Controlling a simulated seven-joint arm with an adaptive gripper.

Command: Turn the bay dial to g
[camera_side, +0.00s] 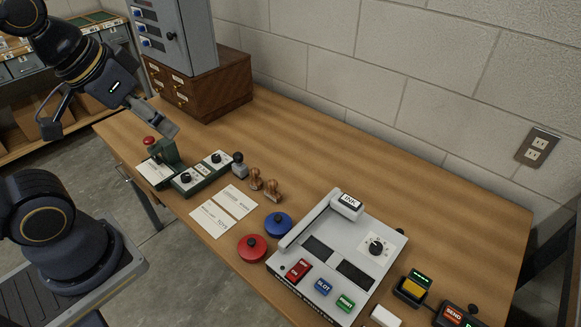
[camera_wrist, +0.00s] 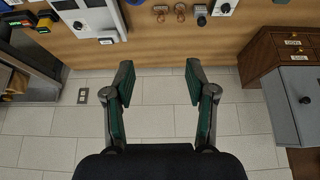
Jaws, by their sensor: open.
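Which control is the bay dial is not clear. In the side view a green-edged box holds a left black dial (camera_side: 187,178) and a right black dial (camera_side: 216,158), both on white plates. Another black dial (camera_side: 377,245) sits on the large grey machine (camera_side: 318,222). Their letters are too small to read. In the wrist view a dark knob (camera_wrist: 305,100) shows on the grey cabinet at right. My gripper (camera_side: 107,127) is open and empty, high at the upper left, apart from all dials. Its spread fingers (camera_wrist: 158,65) also show in the wrist view.
A green press (camera_side: 166,153) with a red knob stands left of the dial box. Stamps (camera_side: 264,186), cards (camera_side: 228,205), red (camera_side: 252,247) and blue (camera_side: 278,224) round pads lie mid-table. A wooden drawer cabinet (camera_side: 215,90) carries the grey cabinet (camera_side: 190,35). The rear right tabletop is clear.

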